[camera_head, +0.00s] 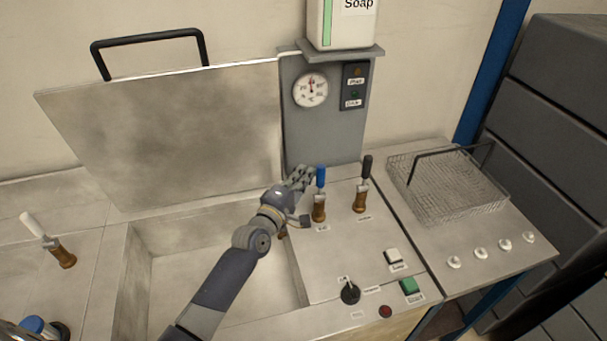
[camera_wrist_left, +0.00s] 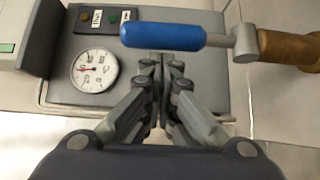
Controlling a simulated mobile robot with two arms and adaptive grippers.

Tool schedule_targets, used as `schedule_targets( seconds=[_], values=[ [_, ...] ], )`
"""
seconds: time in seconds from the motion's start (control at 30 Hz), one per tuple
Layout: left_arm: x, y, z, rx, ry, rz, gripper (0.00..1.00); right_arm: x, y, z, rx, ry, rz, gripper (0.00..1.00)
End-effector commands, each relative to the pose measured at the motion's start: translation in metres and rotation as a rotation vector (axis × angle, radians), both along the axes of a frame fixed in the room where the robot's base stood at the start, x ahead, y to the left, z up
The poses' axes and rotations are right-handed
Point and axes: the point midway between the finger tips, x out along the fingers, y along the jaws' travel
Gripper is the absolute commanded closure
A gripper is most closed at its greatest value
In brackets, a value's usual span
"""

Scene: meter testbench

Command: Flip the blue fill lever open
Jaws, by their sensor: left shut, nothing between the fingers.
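The blue fill lever (camera_head: 320,177) stands upright on its brass valve (camera_head: 319,207) on the metal panel right of the basin. In the left wrist view the blue handle (camera_wrist_left: 163,37) lies across the top, just beyond the fingertips, with its brass body (camera_wrist_left: 288,48) at the right. My left gripper (camera_head: 305,176) is shut and empty, close beside the left side of the blue handle. It also shows in the left wrist view (camera_wrist_left: 163,65). I cannot tell whether the fingers touch the handle.
A black-handled lever (camera_head: 366,168) stands to the right of the blue one. A gauge (camera_head: 310,90) is on the grey column behind. The open lid (camera_head: 170,130) rises behind the basin. A wire basket (camera_head: 447,187) sits at right; switches and buttons (camera_head: 350,293) are in front.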

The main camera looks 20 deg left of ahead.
Motion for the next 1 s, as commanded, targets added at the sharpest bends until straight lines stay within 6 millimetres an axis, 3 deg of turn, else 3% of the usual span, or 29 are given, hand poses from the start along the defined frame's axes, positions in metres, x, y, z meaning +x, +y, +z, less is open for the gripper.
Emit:
schedule_targets(
  seconds=[0.77, 1.0],
  values=[
    [-0.008, -0.006, -0.001, 0.069, -0.103, -0.001, 1.0, 0.002, 0.0, -0.033, 0.001, -0.004, 0.0, 1.0],
    [-0.015, -0.01, -0.006, 0.12, -0.178, -0.002, 1.0, 0.002, 0.0, -0.059, 0.001, -0.004, 0.0, 1.0]
  ],
)
